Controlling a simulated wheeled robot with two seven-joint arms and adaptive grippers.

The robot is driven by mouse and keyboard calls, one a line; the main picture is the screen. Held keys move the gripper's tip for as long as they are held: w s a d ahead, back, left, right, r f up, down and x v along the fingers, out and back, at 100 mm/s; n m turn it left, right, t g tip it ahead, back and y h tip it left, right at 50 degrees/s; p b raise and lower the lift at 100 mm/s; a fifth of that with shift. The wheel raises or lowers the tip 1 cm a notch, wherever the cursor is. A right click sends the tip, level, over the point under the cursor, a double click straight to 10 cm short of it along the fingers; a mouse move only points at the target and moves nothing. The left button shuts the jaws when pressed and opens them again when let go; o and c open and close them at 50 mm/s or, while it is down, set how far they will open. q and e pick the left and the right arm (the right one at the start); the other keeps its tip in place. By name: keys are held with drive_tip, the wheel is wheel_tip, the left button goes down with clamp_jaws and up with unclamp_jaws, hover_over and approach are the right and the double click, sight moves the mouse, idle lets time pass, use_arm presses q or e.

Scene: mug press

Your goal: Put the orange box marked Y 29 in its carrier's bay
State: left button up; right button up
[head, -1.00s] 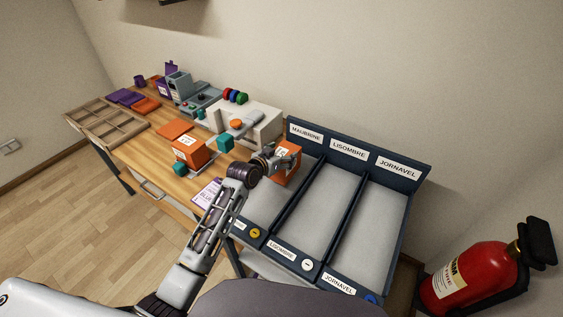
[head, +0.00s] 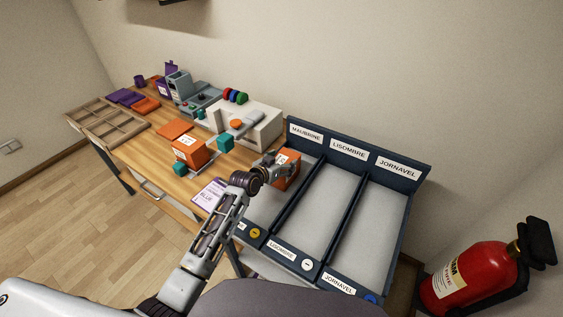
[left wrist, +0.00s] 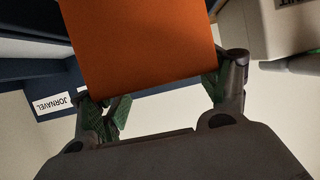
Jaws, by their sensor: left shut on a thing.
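My left gripper (head: 276,166) is shut on an orange box (head: 289,178) with a white label, too small to read. I cannot tell whether the box touches the bay floor. In the left wrist view the box (left wrist: 140,45) fills the space between the fingers, its plain orange face showing. The Lisombre bay (head: 312,220) and Jornavel bay (head: 372,230) are empty. My right gripper is not in view.
Another labelled orange box (head: 183,153) stands on the wooden table beside teal blocks. A pale machine (head: 262,122) stands behind. A purple-edged card (head: 209,192) lies near the table's front edge. A red fire extinguisher (head: 468,278) is right of the rack.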

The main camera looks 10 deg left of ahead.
use_arm(q)
drive_tip(key=o, duration=1.7)
drive_tip(key=shift+c, duration=0.2)
drive_tip(key=v, duration=1.2)
drive_tip(key=shift+r, duration=0.15)
